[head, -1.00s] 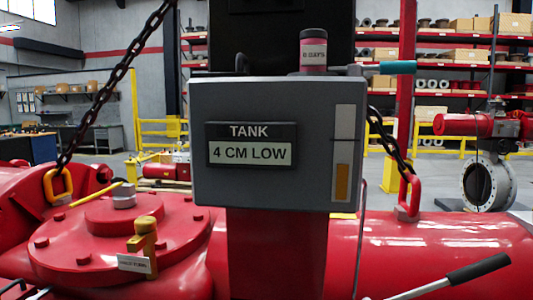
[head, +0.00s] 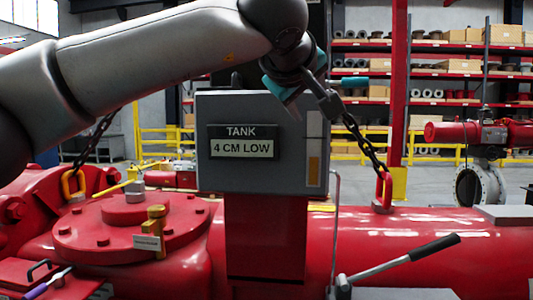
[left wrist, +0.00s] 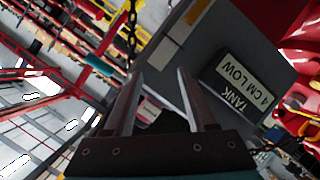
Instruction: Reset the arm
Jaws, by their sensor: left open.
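A lever with a black handle (head: 434,248) and bare metal rod slants up to the right at the lower right of the head view. My left gripper (head: 292,92) is above the grey box (head: 212,172) that reads "TANK 4 CM LOW". In the left wrist view its two fingers (left wrist: 158,78) are apart, with the box (left wrist: 195,55) beyond them. A dark jar with a pink label (left wrist: 150,110) shows between the fingers, apparently not gripped. My arm hides this jar in the head view. My right gripper is not in view.
A red flanged cover (head: 125,232) with a yellow fitting (head: 156,230) is at left. A teal-handled bar (head: 352,81) projects right of the box. A purple-handled tool (head: 45,285) lies at lower left.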

